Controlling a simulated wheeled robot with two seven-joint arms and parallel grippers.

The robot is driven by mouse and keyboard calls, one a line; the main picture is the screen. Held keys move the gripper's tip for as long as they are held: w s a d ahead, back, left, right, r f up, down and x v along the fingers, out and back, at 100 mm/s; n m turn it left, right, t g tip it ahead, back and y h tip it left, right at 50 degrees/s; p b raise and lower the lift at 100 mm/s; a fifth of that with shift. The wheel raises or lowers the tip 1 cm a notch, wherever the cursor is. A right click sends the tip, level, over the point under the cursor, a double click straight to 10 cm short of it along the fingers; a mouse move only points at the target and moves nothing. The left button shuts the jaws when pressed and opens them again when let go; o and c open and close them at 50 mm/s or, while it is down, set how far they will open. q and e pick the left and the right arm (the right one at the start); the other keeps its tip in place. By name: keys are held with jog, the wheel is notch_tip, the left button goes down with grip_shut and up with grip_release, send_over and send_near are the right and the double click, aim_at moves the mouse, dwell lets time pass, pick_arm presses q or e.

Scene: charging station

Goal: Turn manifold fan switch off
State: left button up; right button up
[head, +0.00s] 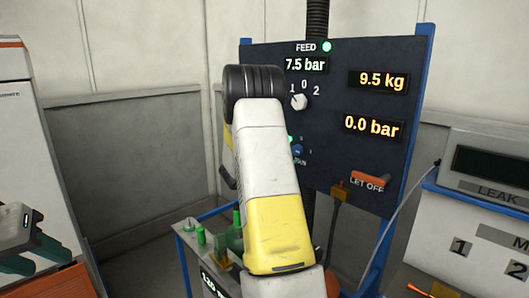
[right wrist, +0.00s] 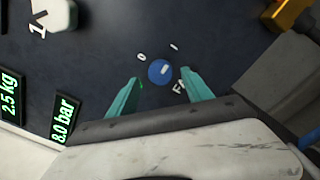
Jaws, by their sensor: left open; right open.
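In the right wrist view a round blue switch (right wrist: 160,72) with a white mark sits on a dark panel, between a "0" and a "1". A partly hidden label starting "FA" is beside it. The mark appears to lean toward the "1". My right gripper (right wrist: 160,77) is open, its teal fingers on either side of the switch; contact cannot be told. In the head view a small blue FAN switch (head: 297,150) shows beside my right arm, which hides the right gripper there. My left gripper (head: 22,242) is open and empty at the far left.
The dark panel (head: 340,90) also carries a white selector knob (head: 299,102), lit readouts and an orange LET OFF handle (head: 369,182). A grey LEAK unit (head: 482,165) stands at right. Green items (head: 200,236) stand on a low bench.

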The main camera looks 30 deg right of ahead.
aim_at(297, 150)
jog(key=shift+x, duration=1.45)
jog(key=shift+s, duration=0.1)
grip_shut()
